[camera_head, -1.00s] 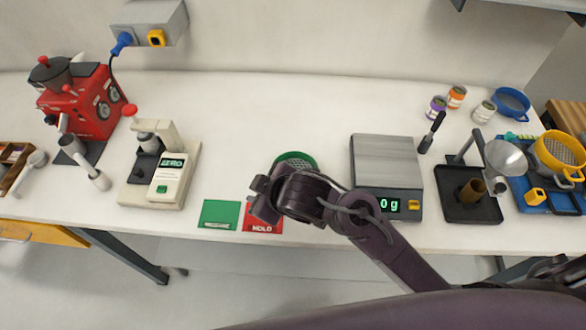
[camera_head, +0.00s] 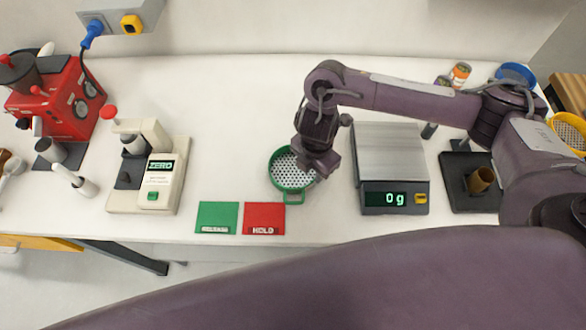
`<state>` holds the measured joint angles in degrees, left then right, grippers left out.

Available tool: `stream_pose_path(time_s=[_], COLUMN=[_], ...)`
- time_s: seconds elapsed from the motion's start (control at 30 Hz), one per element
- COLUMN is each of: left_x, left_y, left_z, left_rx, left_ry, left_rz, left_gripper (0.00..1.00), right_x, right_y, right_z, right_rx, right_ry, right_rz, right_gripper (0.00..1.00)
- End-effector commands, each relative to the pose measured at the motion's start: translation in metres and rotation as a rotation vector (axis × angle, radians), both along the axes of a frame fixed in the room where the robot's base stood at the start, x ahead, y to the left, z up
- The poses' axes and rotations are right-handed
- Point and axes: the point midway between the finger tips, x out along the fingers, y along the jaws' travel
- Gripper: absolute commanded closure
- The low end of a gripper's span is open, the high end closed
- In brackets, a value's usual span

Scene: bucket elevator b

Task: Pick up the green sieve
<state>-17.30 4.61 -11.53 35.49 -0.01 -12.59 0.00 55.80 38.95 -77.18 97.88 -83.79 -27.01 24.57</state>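The green sieve (camera_head: 277,181) lies on the white table, left of the scale. It has a round green rim, a pale perforated mesh and a small handle loop toward the front. My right gripper (camera_head: 318,163) points down over the right part of the sieve and hides some of its rim. I cannot tell whether the fingers touch the rim or whether they are apart. My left gripper is not in view.
A scale (camera_head: 388,150) reading 0 g stands close right of the sieve. Green (camera_head: 217,217) and red (camera_head: 264,217) cards lie in front. A white zeroing device (camera_head: 160,180) and a red machine (camera_head: 70,105) stand left. The table behind the sieve is clear.

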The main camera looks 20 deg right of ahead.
Motion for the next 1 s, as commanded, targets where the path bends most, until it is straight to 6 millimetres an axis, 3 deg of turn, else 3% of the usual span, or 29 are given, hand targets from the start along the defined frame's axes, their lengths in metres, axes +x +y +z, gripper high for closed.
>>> stream_pose_path(time_s=[0.23,0.47,0.77,1.0], left_x=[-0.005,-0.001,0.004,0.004], left_y=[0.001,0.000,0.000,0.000], left_z=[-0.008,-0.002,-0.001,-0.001], left_rx=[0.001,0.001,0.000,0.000], left_ry=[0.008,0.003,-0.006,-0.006], left_rz=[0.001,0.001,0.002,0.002], left_gripper=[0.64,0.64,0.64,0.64], right_x=[-0.002,-0.001,0.000,0.000], right_y=[0.001,0.001,0.002,0.002], right_z=[-0.028,-0.056,-0.061,-0.061], right_rx=[0.002,-0.001,0.001,0.001], right_ry=[0.003,0.001,-0.003,-0.003], right_rz=[-0.002,-0.001,0.001,0.001], right_gripper=[0.71,0.71,0.71,1.00])
